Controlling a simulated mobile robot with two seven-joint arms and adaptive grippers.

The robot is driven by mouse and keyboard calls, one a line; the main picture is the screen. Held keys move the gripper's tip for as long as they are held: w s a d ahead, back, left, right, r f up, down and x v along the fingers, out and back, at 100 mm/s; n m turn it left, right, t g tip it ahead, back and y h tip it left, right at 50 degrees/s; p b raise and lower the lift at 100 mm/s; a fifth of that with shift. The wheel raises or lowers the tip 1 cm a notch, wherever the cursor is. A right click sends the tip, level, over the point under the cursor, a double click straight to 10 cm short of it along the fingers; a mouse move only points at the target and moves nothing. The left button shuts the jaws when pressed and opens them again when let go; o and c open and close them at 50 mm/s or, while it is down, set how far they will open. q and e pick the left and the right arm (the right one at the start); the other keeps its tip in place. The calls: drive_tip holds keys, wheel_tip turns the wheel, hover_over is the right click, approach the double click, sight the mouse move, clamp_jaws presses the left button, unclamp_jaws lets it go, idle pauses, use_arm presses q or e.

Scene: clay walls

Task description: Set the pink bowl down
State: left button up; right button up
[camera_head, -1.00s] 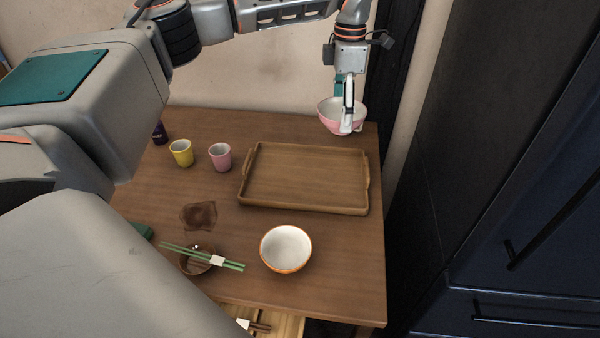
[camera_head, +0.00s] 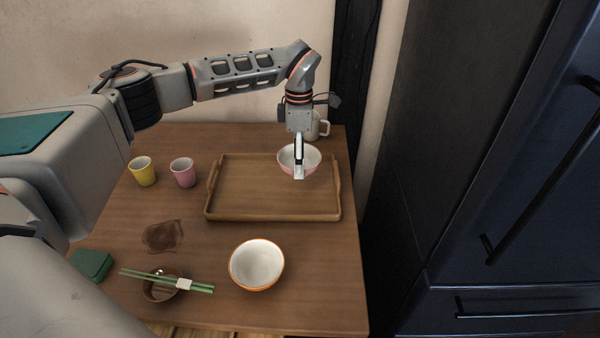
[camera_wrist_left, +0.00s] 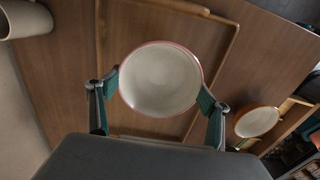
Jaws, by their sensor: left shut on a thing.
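The pink bowl (camera_head: 286,164), white inside, is upright over the back right part of the wooden tray (camera_head: 240,208) in the head view. My left gripper (camera_head: 299,172) is shut on it from above. In the left wrist view the pink bowl (camera_wrist_left: 160,78) sits between the two fingers of my left gripper (camera_wrist_left: 158,100), and the tray (camera_wrist_left: 222,62) lies below it. I cannot tell whether the bowl's base touches the tray. My right gripper is not in view.
A pale mug (camera_head: 319,126) stands behind the tray. A yellow cup (camera_head: 143,172) and a pink cup (camera_head: 183,173) stand left of it. An orange-rimmed bowl (camera_head: 257,265) and a small brown bowl with green chopsticks (camera_head: 140,273) are in front. The tray's left and middle are clear.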

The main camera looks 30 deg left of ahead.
use_arm(q)
wheel_tip(320, 180, down, 5)
drive_tip(key=shift+f+b, duration=0.1)
drive_tip(key=shift+b, duration=0.35)
drive_tip(key=shift+f, duration=0.1)
drive_tip(key=o, duration=1.2)
